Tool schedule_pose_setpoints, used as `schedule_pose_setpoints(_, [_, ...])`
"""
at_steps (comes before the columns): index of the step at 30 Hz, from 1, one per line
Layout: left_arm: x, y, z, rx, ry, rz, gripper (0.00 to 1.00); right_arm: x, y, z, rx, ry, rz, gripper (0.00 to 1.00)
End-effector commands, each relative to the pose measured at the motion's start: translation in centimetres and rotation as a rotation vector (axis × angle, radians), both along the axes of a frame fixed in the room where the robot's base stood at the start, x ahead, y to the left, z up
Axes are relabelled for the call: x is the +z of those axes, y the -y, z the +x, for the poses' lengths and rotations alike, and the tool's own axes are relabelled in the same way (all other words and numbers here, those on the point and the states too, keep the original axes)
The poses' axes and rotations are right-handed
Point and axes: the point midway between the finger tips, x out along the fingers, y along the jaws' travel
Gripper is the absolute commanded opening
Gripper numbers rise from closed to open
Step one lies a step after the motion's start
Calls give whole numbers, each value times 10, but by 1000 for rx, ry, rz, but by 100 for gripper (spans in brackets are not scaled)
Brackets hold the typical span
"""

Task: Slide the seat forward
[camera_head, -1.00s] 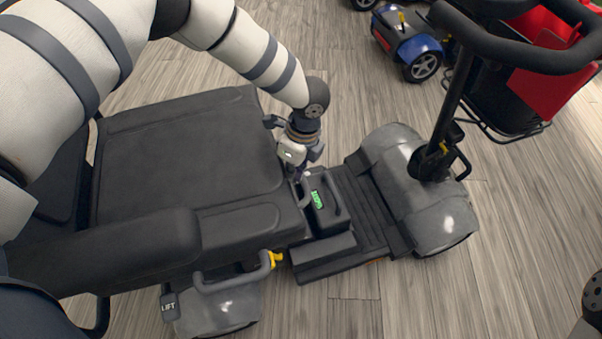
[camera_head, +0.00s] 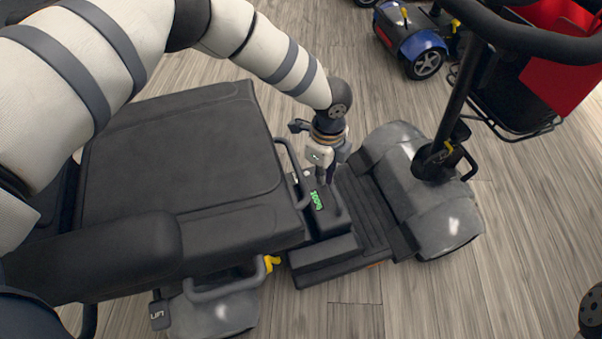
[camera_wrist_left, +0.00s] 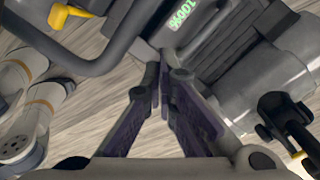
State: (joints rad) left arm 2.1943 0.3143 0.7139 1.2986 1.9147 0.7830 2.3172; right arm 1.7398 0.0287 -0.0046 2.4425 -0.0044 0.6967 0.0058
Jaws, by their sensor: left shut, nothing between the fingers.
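The black padded seat (camera_head: 180,150) of the grey scooter fills the left of the head view. A grey looped bar (camera_head: 292,170) runs along its front edge, and it also shows in the wrist view (camera_wrist_left: 100,62). My left gripper (camera_head: 324,180) is shut and empty, pointing down just in front of the bar, over the box with the green display (camera_head: 318,200). In the wrist view its fingertips (camera_wrist_left: 162,82) meet beside that box. Whether the tips touch the box I cannot tell. My right gripper is out of view.
A yellow lever (camera_head: 271,262) sits below the seat's near side, by a tag reading LIFT (camera_head: 158,312). The tiller (camera_head: 452,110) and grey front body (camera_head: 445,220) stand to the right. A blue scooter (camera_head: 415,45) is behind.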

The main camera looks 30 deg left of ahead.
Motion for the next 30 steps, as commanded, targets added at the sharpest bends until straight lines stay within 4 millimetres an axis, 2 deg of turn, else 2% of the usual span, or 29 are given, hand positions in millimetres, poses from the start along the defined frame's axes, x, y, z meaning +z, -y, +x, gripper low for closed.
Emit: schedule_pose_setpoints(30, [2, 28, 31, 3, 2, 0, 0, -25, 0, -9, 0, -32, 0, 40])
